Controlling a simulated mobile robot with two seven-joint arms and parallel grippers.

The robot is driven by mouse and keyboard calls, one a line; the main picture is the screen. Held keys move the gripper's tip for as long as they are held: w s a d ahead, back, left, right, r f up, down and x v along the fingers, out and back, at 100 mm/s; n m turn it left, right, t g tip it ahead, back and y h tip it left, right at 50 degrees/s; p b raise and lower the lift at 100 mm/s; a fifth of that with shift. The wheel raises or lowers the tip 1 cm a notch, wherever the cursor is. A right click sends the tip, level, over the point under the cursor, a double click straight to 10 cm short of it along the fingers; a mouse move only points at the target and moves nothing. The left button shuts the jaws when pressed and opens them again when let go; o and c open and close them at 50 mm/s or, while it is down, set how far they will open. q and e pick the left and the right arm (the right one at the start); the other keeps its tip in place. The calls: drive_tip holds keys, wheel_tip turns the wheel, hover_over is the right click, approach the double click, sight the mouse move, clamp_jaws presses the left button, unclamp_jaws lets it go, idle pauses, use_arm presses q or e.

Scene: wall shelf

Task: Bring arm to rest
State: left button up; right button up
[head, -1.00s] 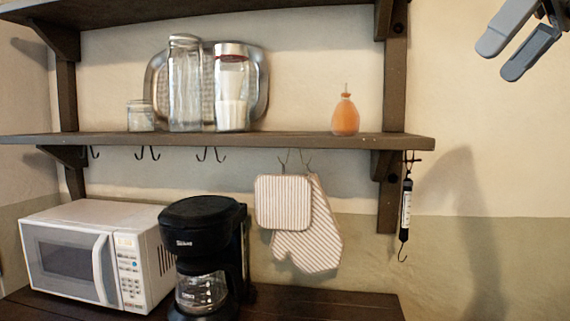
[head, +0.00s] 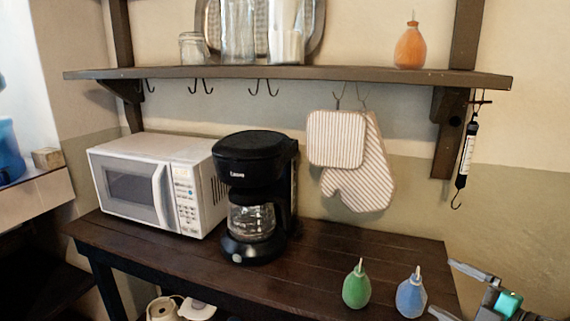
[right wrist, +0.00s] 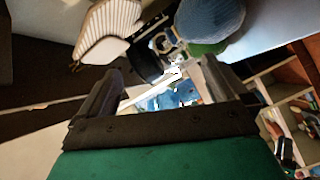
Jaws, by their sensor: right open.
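My right gripper (head: 444,287) is in the lower right of the head view. Its two fingers are spread and point left, with nothing between them. The fingers also show apart in the right wrist view (right wrist: 160,88). A blue bulb bottle (head: 411,296) stands upright on the dark table, just left of the fingertips and apart from them as far as I can tell. A green bulb bottle (head: 356,287) stands to its left. An orange bulb bottle (head: 409,47) stands on the wall shelf (head: 330,75). My left gripper is not in view.
On the table (head: 330,250) stand a white microwave (head: 140,190) and a black coffee maker (head: 256,165). A striped pot holder (head: 336,138) and mitt (head: 365,185) hang from shelf hooks. A hanging scale (head: 467,155) hangs at the shelf's right end.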

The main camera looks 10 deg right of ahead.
drive_tip(key=s+a+f+m+g+h, duration=0.2)
drive_tip(key=s+a+f+m, duration=0.5)
drive_tip(key=a+f, duration=0.2)
drive_tip(key=s+a+f+m+g+h, duration=0.2)
drive_tip(key=s+a+f+m, duration=0.6)
drive_tip(key=a, duration=0.5)
wheel_tip(320, 180, down, 2)
drive_tip(key=shift+f+m+g+h, duration=0.3)
drive_tip(key=shift+g+h, duration=0.1)
drive_tip(key=shift+h, duration=0.2)
